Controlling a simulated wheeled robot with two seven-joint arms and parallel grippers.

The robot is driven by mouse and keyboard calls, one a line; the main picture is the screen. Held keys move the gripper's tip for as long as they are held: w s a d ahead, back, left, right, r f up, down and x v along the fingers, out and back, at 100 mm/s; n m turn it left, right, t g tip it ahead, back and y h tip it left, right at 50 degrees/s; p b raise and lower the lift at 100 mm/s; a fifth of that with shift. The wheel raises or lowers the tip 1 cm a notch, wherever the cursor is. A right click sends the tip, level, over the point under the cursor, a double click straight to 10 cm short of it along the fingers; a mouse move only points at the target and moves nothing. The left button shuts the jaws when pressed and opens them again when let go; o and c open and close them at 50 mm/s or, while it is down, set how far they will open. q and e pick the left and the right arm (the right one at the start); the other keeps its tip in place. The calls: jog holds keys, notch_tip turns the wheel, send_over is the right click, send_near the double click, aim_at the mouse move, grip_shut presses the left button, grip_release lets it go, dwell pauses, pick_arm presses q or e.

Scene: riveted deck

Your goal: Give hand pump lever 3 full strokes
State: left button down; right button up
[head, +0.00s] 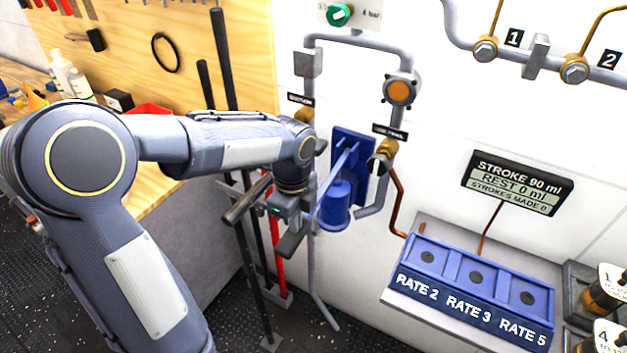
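The blue hand pump (335,205) is mounted on a blue plate on the white wall, in the middle of the head view. Its thin blue lever (331,186) slants down and left from the top of the pump. The dark display (517,184) reads "STROKE 90 ml", "REST 0 ml" and "STROKES MADE 0". My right gripper is not in view.
Grey pipes with a round orange-faced fitting (400,92) run around the pump. A blue block labelled RATE 2, RATE 3, RATE 5 (470,312) sits on a shelf at right. Long-handled tools (255,265) stand close behind my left gripper. A wooden tool board (185,60) is at left.

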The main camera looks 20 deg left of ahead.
pick_arm(q)
notch_tip(320, 180, up, 11)
jog(key=p, duration=0.8)
jog(key=shift+f+p, duration=0.15)
jog(key=shift+p, duration=0.15)
jog(key=shift+r+p, duration=0.9)
jog(key=shift+r, duration=1.6)
jog(key=s+d+f+n+t+h+b, duration=0.2)
jog(key=s+n, duration=0.6)
jog(key=n, duration=0.2)
jog(key=s+d+f+n+t+h+b, duration=0.1)
jog(key=s+d+f+n+t+b, duration=0.1)
jog(key=s+n, duration=0.7)
jog(key=shift+f+n+t+h, duration=0.4)
jog(key=shift+n+t, duration=0.4)
